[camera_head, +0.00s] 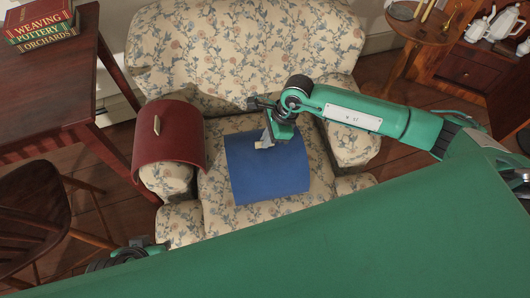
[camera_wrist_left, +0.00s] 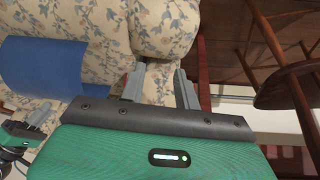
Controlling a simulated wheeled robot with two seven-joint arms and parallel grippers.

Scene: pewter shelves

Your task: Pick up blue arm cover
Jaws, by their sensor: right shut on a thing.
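The blue arm cover (camera_head: 262,178) is a curved blue panel over the seat of the floral armchair. I cannot tell if it touches the seat. My right gripper (camera_head: 267,140) is shut on the blue arm cover at its pale grip near the top edge. In the left wrist view the blue arm cover (camera_wrist_left: 42,70) shows at the left, with my right gripper (camera_wrist_left: 35,120) below it. My left gripper (camera_wrist_left: 160,85) has its fingers apart and empty in front of the chair; in the head view only part of it shows at the lower left.
A red arm cover (camera_head: 180,140) with a pale grip drapes over the left armrest of the floral armchair (camera_head: 250,45). A wooden table (camera_head: 50,85) with books (camera_head: 42,22) and a wooden chair (camera_head: 35,230) stand left. A round side table (camera_head: 420,25) and a cabinet stand right.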

